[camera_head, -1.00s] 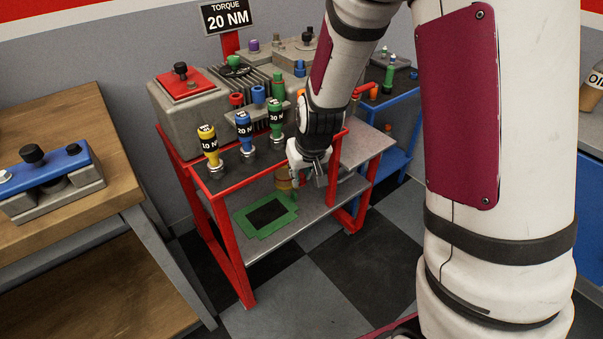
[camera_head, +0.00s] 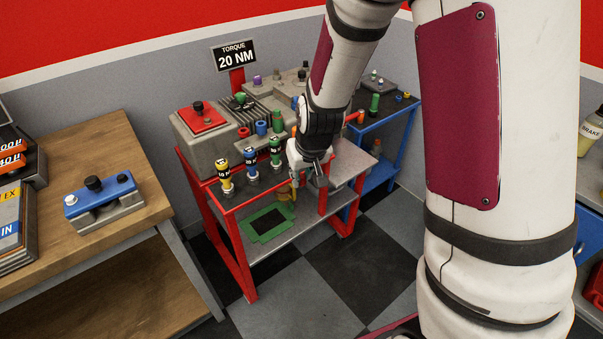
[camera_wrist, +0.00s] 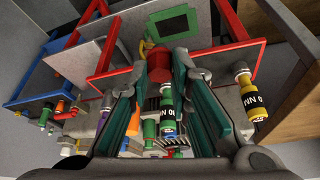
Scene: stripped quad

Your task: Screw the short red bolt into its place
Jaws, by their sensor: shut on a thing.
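My gripper (camera_head: 313,180) hangs beside the right part of the red-framed cart (camera_head: 240,202), to the right of the torque drivers. In the wrist view, my gripper (camera_wrist: 158,62) has its teal-padded fingers around a short red piece (camera_wrist: 158,65), which looks like the red bolt; its far end is hard to make out. In the head view the held piece is hidden by the fingers. Yellow (camera_head: 224,172), blue (camera_head: 251,160) and green (camera_head: 275,150) drivers stand upright along the cart's front. A "TORQUE 20 NM" sign (camera_head: 234,56) stands behind.
A grey block with a red top plate (camera_head: 201,119) and small red (camera_head: 243,132), blue (camera_head: 261,127) and green cylinders stands behind the drivers. A green-framed mat (camera_head: 266,222) lies on the lower shelf. A wooden bench (camera_head: 90,150) is left, a blue cart (camera_head: 384,174) right.

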